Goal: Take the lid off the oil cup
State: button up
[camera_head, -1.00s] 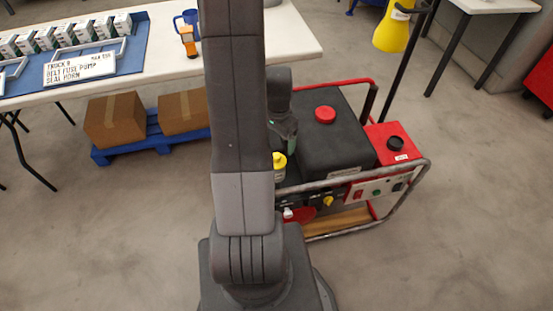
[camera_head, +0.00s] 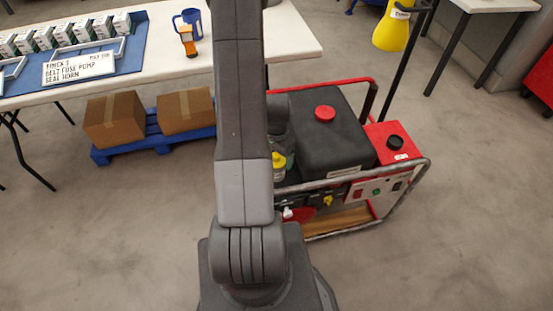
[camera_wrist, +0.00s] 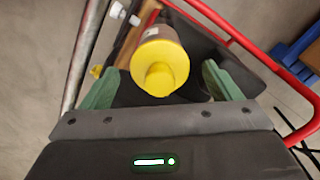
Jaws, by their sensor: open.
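The oil cup's yellow lid (camera_wrist: 172,52) is round, with a raised knob, and fills the middle of the wrist view. The cup body below it (camera_wrist: 153,30) shows only as a brownish strip. In the head view the yellow lid (camera_head: 279,160) shows just right of my arm, partly hidden. My gripper (camera_wrist: 160,70) is open, with one green finger on each side of the lid. Gaps show between the fingers and the lid, so it is not gripped. In the head view my gripper is mostly hidden behind my arm.
A table (camera_head: 280,38) and cardboard boxes (camera_head: 114,118) on a blue pallet stand at the left.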

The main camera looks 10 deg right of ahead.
jog(key=c, duration=1)
